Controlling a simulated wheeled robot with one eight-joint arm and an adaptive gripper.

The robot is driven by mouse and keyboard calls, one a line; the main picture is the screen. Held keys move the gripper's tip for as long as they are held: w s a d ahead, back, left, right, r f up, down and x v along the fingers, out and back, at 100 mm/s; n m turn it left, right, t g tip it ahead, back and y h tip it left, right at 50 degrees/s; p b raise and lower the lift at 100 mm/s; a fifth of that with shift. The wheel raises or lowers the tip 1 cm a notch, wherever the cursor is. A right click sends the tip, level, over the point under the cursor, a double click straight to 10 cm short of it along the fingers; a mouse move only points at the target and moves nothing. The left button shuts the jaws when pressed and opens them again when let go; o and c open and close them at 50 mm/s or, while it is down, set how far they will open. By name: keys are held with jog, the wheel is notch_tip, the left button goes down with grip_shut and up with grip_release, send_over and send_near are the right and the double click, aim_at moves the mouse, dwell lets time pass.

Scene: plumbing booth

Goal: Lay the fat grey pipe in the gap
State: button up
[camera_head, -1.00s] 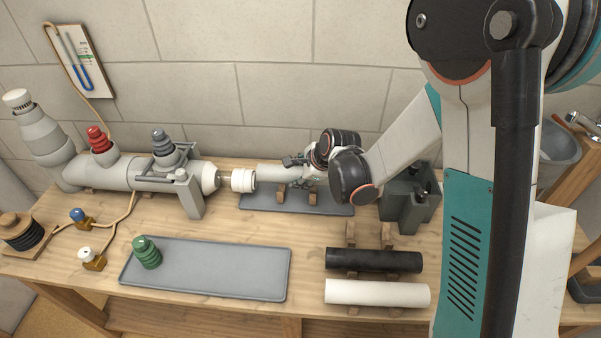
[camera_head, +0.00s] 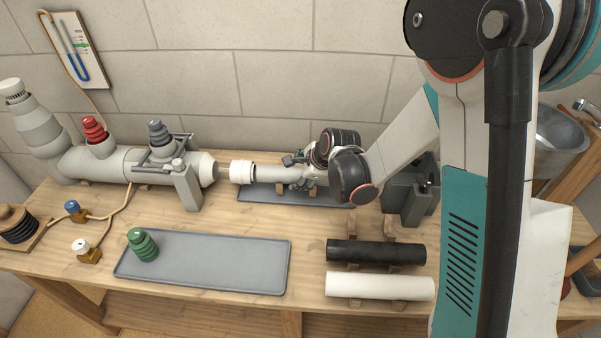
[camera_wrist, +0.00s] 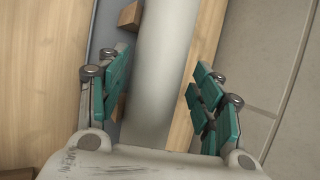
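The fat grey pipe (camera_head: 276,172) lies level at the back of the bench, in line with the fixed pipework (camera_head: 110,165) on the left. Its left end meets a white collar (camera_head: 242,172). Its right end is hidden behind my arm, near a dark grey stand (camera_head: 408,195). Wooden cradles (camera_head: 282,188) on a grey mat are beneath it; contact is not clear. My gripper (camera_head: 300,168) straddles the pipe. In the wrist view, its green-padded fingers (camera_wrist: 160,88) stand on either side of the pipe (camera_wrist: 165,60), with space visible at the right finger.
A black pipe (camera_head: 375,252) and a white pipe (camera_head: 380,287) lie on front cradles, with empty cradles behind. A grey tray (camera_head: 215,265) carries a green stacked plug (camera_head: 142,245). Blue (camera_head: 73,209) and white (camera_head: 82,247) knobs sit at left. A tiled wall stands close behind.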

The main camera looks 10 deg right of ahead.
dwell(0.3)
jog(key=v, duration=1.2)
dwell(0.6)
jog(key=s+d+r+n+h, duration=0.1)
jog(key=s+d+r+n, duration=0.2)
jog(key=s+n, duration=0.3)
jog(key=s+d+r+n+h, duration=0.1)
jog(key=s+d+r+n, duration=0.2)
jog(key=s+n, duration=0.3)
jog(key=s+d+r+n+t+h, duration=0.1)
jog(key=s+d+r+n, duration=0.2)
jog(key=s+n, duration=0.4)
jog(key=s, duration=0.3)
jog(key=shift+r+h, duration=0.3)
jog(key=shift+r, duration=0.05)
